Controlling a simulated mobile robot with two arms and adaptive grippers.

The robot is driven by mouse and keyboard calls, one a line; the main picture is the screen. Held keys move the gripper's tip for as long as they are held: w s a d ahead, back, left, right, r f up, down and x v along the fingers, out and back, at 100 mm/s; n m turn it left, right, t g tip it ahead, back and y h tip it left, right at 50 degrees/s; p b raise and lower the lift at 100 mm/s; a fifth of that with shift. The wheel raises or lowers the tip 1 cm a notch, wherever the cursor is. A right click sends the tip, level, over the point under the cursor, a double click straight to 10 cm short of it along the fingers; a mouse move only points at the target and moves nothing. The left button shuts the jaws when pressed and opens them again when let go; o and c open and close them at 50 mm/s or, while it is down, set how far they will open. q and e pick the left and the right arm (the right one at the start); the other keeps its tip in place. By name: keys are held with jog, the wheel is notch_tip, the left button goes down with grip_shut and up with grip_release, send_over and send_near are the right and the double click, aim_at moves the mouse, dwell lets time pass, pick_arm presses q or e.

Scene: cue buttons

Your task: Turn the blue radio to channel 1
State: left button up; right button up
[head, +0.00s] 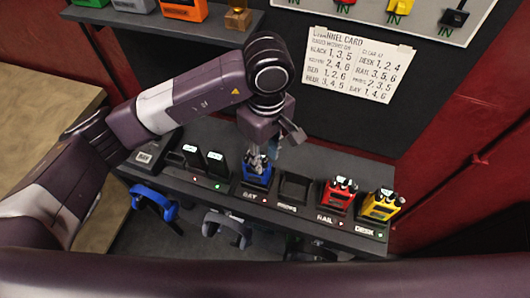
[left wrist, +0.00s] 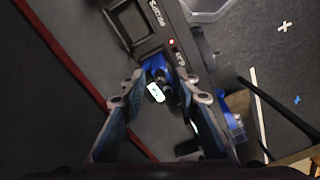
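The blue radio (head: 257,173) stands in a slot of the dark shelf, above a label that seems to read BAY. My left gripper (head: 262,153) is directly over its top and hides part of it. In the left wrist view the radio's blue top (left wrist: 158,64) and a small lit display (left wrist: 156,92) show between the two fingers of my left gripper (left wrist: 160,82). The fingers are spread apart; whether either touches the radio or a knob I cannot tell. The channel number is too small to read. My right gripper is not in view.
A red radio (head: 338,194) and a yellow radio (head: 381,205) stand to the right, past an empty slot (head: 294,188). A channel card (head: 359,64) hangs behind. Blue (head: 154,199) and grey headsets (head: 228,225) hang below the shelf.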

pick_arm(q)
jog(key=shift+f, duration=0.2)
grip_shut()
jog(key=shift+f+b, duration=0.15)
jog(key=shift+b, duration=0.4)
jog(key=n+b, duration=0.5)
jog(key=b, duration=0.3)
jog(key=shift+f+n, duration=0.1)
jog(key=shift+n, duration=0.3)
jog(key=shift+r+n+b, duration=0.2)
jog(key=shift+n+b, duration=0.9)
jog(key=shift+b, duration=0.3)
jog(key=shift+r, duration=0.1)
grip_release()
